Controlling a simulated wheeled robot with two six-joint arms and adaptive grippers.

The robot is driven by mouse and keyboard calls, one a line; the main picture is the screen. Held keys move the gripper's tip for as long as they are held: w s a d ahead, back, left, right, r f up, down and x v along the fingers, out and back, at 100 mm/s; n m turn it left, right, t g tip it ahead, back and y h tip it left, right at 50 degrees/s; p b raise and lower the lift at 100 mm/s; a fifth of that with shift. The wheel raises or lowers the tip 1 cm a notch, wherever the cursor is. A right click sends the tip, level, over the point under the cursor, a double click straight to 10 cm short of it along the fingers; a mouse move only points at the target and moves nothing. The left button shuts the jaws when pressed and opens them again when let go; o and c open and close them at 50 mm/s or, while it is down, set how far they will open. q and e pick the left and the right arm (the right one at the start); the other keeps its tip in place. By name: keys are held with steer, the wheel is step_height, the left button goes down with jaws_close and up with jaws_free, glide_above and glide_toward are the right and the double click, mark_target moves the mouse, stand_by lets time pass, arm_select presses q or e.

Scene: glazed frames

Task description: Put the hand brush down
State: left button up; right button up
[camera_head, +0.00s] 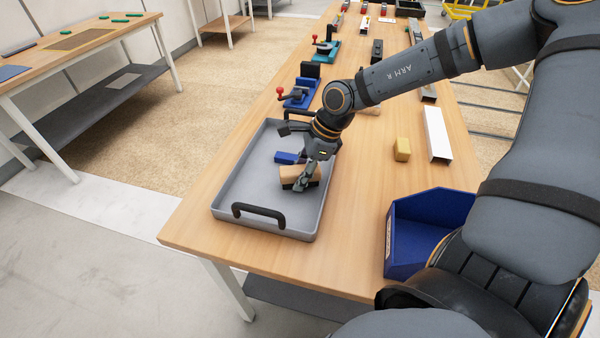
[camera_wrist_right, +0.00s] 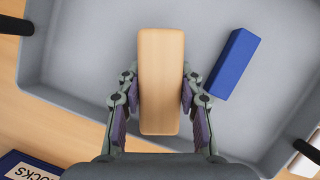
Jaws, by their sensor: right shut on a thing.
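The hand brush (camera_head: 289,174) has a light wooden back and is over the grey tray (camera_head: 237,187), inside its walls. Its wooden back (camera_wrist_right: 161,80) fills the middle of the right wrist view, and its underside is hidden there. My right gripper (camera_head: 307,178) is shut on the brush, with one finger on each long side. I cannot tell whether the brush touches the tray floor. My left gripper is not in view.
A blue block (camera_head: 287,158) lies in the tray beside the brush. The tray has black handles (camera_head: 258,213). A blue bin (camera_head: 407,240), yellow block (camera_head: 402,149) and white channel (camera_head: 437,135) stand to the right. Blue clamp fixture (camera_head: 298,94) stands behind.

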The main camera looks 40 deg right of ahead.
steer(key=shift+f, duration=0.1)
steer(key=shift+f+b, duration=0.2)
steer(key=shift+b, duration=0.15)
steer(key=o, duration=1.2)
steer(key=shift+r, duration=0.1)
